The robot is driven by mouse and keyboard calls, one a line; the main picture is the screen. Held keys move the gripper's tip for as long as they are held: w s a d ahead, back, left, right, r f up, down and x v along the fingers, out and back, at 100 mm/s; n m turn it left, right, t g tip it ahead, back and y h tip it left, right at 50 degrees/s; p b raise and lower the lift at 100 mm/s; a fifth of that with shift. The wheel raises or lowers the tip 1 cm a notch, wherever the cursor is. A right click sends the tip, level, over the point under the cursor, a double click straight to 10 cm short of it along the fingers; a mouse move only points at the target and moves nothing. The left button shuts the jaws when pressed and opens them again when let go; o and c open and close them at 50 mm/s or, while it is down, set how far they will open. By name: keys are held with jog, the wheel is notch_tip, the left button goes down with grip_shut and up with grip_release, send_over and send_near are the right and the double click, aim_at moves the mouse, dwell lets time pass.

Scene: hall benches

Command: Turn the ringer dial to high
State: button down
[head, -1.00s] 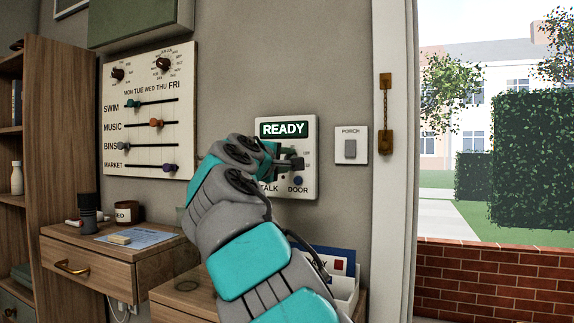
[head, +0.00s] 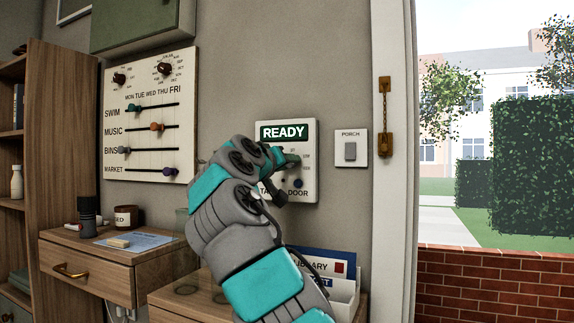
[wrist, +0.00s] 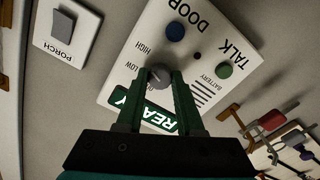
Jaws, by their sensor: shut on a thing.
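The ringer dial (wrist: 157,74) is a small grey knob on the white intercom panel (wrist: 125,72), seen upside down in the wrist view. My gripper (wrist: 158,80) has one dark green finger on each side of the dial and is shut on it. The labels HIGH and LOW stand beside the dial, on the panel's PORCH side. I cannot clearly tell which label its pointer faces. In the head view my gripper (head: 291,161) is at the panel (head: 307,133), and my wrist hides the dial. The panel's READY display (head: 284,132) is lit green.
A blue DOOR button (wrist: 175,32) and green TALK button (wrist: 224,68) sit on the same panel. A white PORCH switch (head: 350,149) is on the wall to the right in the head view. A slider board (head: 150,115) hangs left. A letter holder (head: 343,296) stands below.

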jog(key=shift+f+m, duration=0.15)
jog(key=shift+m, duration=1.25)
jog(key=c, duration=0.5)
grip_release()
jog(key=shift+c, duration=0.2)
jog(key=b+v, duration=0.2)
jog(key=v, duration=0.5)
jog(key=shift+s, duration=0.35)
jog(key=shift+a, duration=0.1)
